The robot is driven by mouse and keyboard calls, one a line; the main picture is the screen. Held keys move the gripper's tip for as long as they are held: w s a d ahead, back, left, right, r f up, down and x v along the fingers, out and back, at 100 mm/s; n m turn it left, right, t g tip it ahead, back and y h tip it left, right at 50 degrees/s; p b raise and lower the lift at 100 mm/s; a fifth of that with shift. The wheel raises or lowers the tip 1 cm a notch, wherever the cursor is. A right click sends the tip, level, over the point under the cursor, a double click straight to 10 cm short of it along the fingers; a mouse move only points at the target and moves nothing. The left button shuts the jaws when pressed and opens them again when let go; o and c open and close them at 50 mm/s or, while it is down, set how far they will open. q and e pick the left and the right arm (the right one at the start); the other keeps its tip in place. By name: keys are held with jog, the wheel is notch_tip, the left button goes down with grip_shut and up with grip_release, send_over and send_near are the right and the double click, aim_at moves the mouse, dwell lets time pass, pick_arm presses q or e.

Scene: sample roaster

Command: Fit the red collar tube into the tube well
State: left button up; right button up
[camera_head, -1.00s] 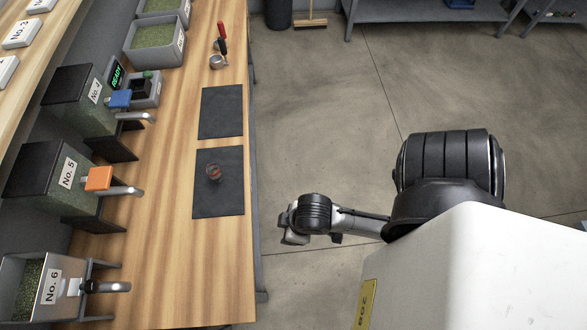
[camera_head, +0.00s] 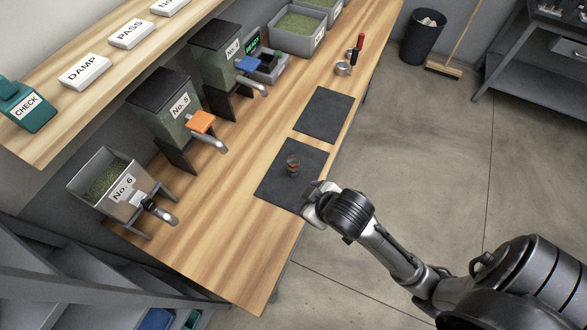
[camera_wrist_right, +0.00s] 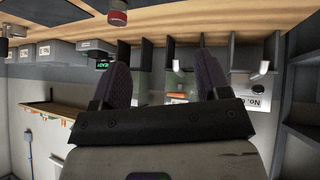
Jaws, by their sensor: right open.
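The red collar tube (camera_head: 292,165), small and clear with a red band, stands on the nearer dark mat (camera_head: 272,190) on the wooden bench. In the right wrist view the tube's red part (camera_wrist_right: 117,17) shows at the top edge, left of centre. My right gripper (camera_head: 312,203) is at the bench's front edge, beside the mat and apart from the tube. In its wrist view the two dark fingers (camera_wrist_right: 160,85) are spread with nothing between them. I cannot make out the tube well for certain. My left gripper is not in view.
Dispensers No. 5 (camera_head: 172,112) and No. 6 (camera_head: 108,185) line the bench's back. A device with a green READY display (camera_head: 252,45) stands beyond them. A second dark mat (camera_head: 324,113) lies empty. Handled tools (camera_head: 350,60) lie farther along. The near bench end is clear.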

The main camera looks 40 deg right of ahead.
jog(key=w+d+r+n+t+h+b, duration=0.1)
jog(key=w+d+r+t+h+b, duration=0.2)
jog(key=w+r, duration=0.75)
jog(key=w+d+r+n+t+h, duration=0.1)
jog(key=w+d+r+t+h, duration=0.3)
jog(key=w+r, duration=0.6)
jog(key=w+a+r+n+t+y+b, duration=0.15)
jog(key=a+r+n+t+y, duration=0.25)
jog(key=r+n+t+y, duration=0.8)
jog(key=w+a+n+g+y, duration=0.1)
jog(key=a+n+g+y, duration=0.2)
jog(key=n, duration=0.5)
jog(key=n+g+h, duration=0.8)
jog(key=n+g, duration=0.3)
jog(key=g, duration=1.3)
send_over(294, 167)
jog(key=w+d, duration=0.1)
notch_tip(294, 167, down, 40)
jog(key=shift+w+d+f, duration=0.1)
jog(key=shift+w+f, duration=0.05)
jog(key=shift+f, duration=0.35)
jog(key=shift+w+d+f, duration=0.1)
jog(key=shift+f, duration=0.4)
notch_tip(294, 167, down, 4)
jog(key=shift+a+f, duration=0.15)
